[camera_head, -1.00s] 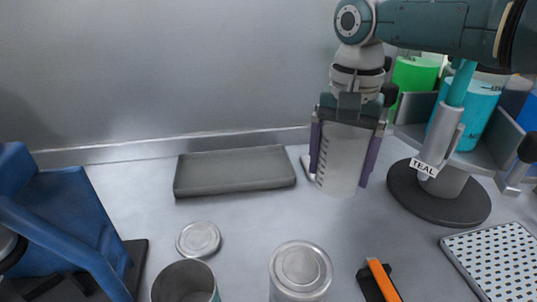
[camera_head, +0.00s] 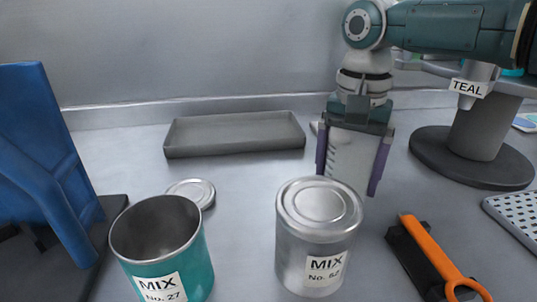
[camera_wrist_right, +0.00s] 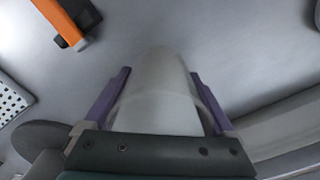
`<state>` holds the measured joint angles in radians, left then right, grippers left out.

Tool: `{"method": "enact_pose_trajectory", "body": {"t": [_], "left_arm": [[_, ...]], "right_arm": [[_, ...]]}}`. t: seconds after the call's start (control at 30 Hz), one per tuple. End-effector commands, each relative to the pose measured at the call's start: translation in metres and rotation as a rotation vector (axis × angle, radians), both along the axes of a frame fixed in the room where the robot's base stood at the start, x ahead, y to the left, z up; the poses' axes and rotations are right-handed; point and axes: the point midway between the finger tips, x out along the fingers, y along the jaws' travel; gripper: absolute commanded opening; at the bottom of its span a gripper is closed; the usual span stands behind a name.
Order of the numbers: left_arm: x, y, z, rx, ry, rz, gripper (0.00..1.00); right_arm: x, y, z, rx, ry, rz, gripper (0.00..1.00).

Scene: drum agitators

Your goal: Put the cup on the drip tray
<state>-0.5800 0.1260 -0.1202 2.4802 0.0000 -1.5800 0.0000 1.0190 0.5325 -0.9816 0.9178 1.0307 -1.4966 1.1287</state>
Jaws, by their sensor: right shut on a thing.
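The cup is a whitish translucent beaker with marks on its side (camera_head: 350,158), and it also shows in the right wrist view (camera_wrist_right: 158,95). My right gripper (camera_head: 354,172) is shut on it, with a purple finger on each side. The cup is upright in the head view. Its lower end is partly hidden behind the lidded can, so I cannot tell whether it touches the table. A shallow grey tray (camera_head: 235,148), which looks like the drip tray, lies empty at the back, left of the cup. My left gripper is not in view.
A lidded can marked MIX No. 52 (camera_head: 318,235) stands in front of the cup. An open teal can (camera_head: 170,265), a loose lid (camera_head: 192,192) and an orange tool (camera_head: 432,252) are near. The TEAL stand (camera_head: 478,135) is at right. A blue frame (camera_head: 40,150) is at left.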

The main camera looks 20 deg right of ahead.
Motion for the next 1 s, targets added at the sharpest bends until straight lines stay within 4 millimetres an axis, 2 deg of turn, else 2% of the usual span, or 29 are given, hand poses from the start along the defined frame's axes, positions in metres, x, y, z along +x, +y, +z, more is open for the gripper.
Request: {"method": "enact_pose_trajectory", "body": {"t": [0.03,0.23,0.4,0.43,0.5,0.87,1.0], "left_arm": [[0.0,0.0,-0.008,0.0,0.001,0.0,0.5],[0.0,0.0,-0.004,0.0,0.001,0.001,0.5],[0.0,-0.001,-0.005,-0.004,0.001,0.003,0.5],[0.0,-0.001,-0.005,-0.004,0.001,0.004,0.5],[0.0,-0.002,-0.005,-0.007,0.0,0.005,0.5],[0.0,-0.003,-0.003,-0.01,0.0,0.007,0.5],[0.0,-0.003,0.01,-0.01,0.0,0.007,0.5]], "right_arm": [[0.0,0.0,-0.006,0.0,-0.001,0.0,0.37],[0.0,0.0,-0.003,0.001,-0.001,0.0,0.37],[0.0,0.001,-0.007,0.001,0.0,0.001,0.37],[0.0,0.001,-0.007,0.001,0.0,0.001,0.91],[0.0,0.001,-0.007,0.001,-0.001,0.001,0.98],[0.0,0.0,-0.002,0.0,-0.001,0.0,1.0],[0.0,0.0,0.01,0.001,-0.001,0.0,1.0]]}}
